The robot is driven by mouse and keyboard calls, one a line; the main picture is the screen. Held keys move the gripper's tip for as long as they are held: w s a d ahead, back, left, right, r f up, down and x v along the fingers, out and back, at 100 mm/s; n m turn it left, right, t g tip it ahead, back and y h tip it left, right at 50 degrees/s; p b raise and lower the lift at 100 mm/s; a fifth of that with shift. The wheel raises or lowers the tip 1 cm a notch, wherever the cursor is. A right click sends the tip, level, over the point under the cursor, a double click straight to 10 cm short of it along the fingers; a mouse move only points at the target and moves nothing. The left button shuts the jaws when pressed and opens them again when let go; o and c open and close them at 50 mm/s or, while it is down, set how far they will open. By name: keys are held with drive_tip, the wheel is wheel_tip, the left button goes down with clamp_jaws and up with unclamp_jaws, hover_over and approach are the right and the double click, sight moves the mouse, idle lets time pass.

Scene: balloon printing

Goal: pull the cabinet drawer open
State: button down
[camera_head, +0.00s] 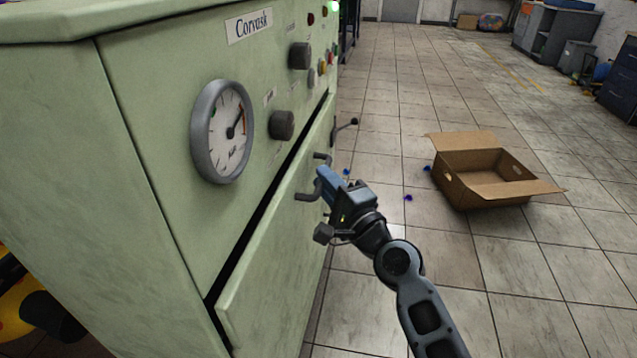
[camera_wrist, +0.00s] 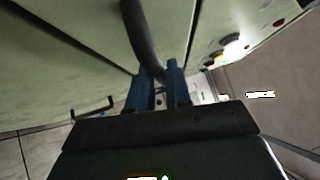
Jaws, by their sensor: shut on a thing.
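The pale green cabinet (camera_head: 140,150) fills the left of the head view. Its drawer front (camera_head: 275,260) stands slightly proud of the cabinet face, with a dark gap along its upper edge. The dark drawer handle (camera_head: 307,195) sticks out from this front. My gripper (camera_head: 324,182) is at the handle, its blue fingers shut on it and hiding its middle. In the wrist view, the curved dark handle (camera_wrist: 141,35) runs down between the blue fingers of my gripper (camera_wrist: 158,82).
A round gauge (camera_head: 222,132) and black knobs (camera_head: 282,125) are on the cabinet face above the drawer. An open cardboard box (camera_head: 480,178) stands on the tiled floor to the right, with small blue bits nearby. The floor directly before the drawer looks mostly clear.

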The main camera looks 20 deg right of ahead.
drive_tip(key=s+d+b, duration=0.4)
drive_tip(key=s+d, duration=0.4)
drive_tip(key=d, duration=0.3)
drive_tip(key=shift+s+d, duration=0.2)
drive_tip(key=shift+d, duration=0.1)
drive_tip(key=c, duration=1.1)
unclamp_jaws()
drive_tip(key=shift+s, duration=0.1)
drive_tip(key=v, duration=0.7)
drive_tip(key=shift+s, duration=0.35)
drive_tip(key=shift+f, duration=0.1)
